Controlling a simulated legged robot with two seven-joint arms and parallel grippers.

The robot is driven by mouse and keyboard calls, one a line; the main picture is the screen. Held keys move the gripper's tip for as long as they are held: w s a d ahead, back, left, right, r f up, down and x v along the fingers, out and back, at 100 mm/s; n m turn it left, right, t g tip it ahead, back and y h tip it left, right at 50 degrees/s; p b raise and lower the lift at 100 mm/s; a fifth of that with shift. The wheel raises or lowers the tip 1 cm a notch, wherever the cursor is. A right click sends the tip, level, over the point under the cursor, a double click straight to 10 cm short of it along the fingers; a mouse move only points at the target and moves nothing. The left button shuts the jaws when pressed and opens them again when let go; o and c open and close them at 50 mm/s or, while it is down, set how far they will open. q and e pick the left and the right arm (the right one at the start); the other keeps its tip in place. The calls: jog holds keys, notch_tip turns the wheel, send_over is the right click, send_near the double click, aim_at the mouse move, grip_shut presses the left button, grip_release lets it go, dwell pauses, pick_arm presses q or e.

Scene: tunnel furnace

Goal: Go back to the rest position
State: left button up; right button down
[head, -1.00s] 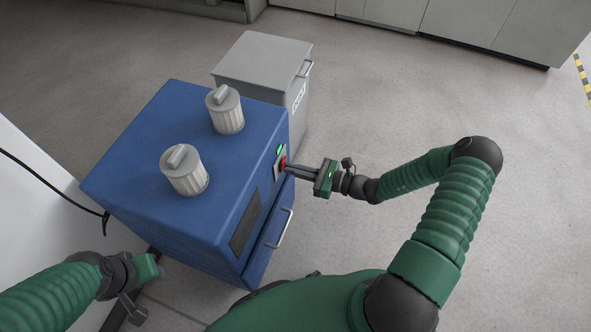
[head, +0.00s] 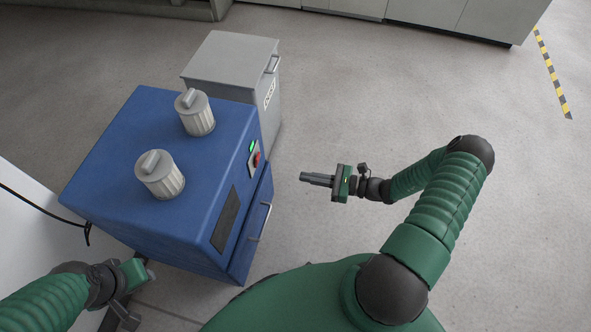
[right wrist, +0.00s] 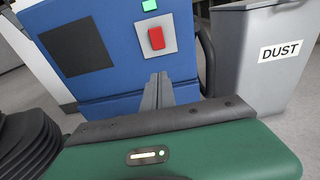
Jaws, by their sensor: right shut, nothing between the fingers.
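My right gripper (head: 306,178) is shut and empty, held in the air to the right of the blue furnace cabinet (head: 150,215), apart from it. In the right wrist view its closed fingers (right wrist: 158,88) point toward the cabinet front, just below a red switch (right wrist: 157,38). The red switch also shows in the head view (head: 256,159), under a lit green light (head: 252,147). My left gripper (head: 150,274) is at the lower left, low beside the cabinet; its fingers are largely hidden, so its opening is unclear.
A grey dust bin (head: 230,70) with a DUST label stands behind the cabinet. Two ribbed grey knobs, one nearer (head: 160,175), are on the cabinet top. A drawer handle (head: 261,222) sticks out at the front. The floor (head: 400,90) to the right is clear.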

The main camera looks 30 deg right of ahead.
pick_arm(q)
jog(key=shift+d+r, duration=0.1)
jog(key=shift+d, duration=0.35)
pick_arm(e)
jog(key=shift+s+d+f, duration=0.15)
jog(key=shift+d+f, duration=0.15)
jog(key=shift+d, duration=0.25)
pick_arm(q)
jog(key=shift+a, duration=0.1)
pick_arm(e)
jog(key=shift+a, duration=0.1)
